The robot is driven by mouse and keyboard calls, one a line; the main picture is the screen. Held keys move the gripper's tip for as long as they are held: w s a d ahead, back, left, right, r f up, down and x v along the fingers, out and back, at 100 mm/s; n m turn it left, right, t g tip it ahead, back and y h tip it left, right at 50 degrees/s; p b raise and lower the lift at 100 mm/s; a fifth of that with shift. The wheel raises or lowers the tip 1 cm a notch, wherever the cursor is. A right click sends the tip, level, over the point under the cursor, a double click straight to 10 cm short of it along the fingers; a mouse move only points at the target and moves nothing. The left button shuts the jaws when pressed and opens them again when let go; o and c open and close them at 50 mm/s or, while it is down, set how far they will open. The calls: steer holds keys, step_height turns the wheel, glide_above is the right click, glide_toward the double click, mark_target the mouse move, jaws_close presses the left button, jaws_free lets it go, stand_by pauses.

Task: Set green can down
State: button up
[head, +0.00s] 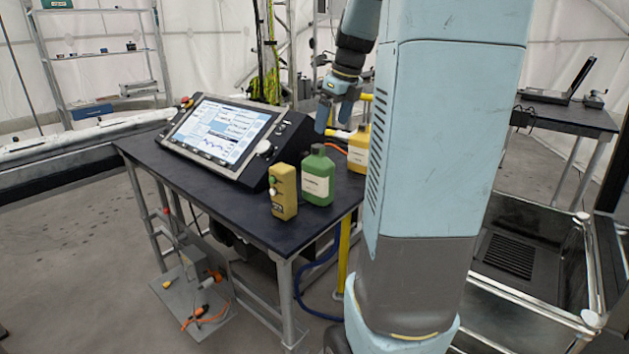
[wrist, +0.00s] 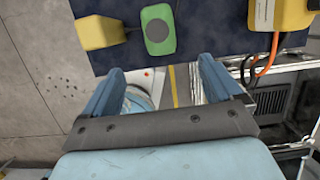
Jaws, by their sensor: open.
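The green can (head: 318,177) stands upright near the front right corner of the dark table, with a pale label on its side. In the wrist view the green can (wrist: 158,30) is seen from above on the table, beyond my fingertips and apart from them. My gripper (head: 335,117) is open and empty, above and behind the can in the head view. In the wrist view my gripper (wrist: 160,68) has its two blue fingers spread, with the floor and part of my base between them.
A laptop (head: 565,85) is on another table at right.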

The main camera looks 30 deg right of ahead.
mark_target(317, 159)
steer(key=x, duration=0.8)
steer(key=shift+w+f, duration=0.1)
steer(key=shift+f, duration=0.1)
steer(key=w+f, duration=0.1)
steer(key=f, duration=0.1)
steer(key=w+a+f, duration=0.1)
steer(key=f, duration=0.1)
steer(key=shift+w, duration=0.2)
steer(key=shift+w+f, duration=0.1)
steer(key=shift+f, duration=0.2)
steer(key=shift+c, duration=0.4)
jaws_close()
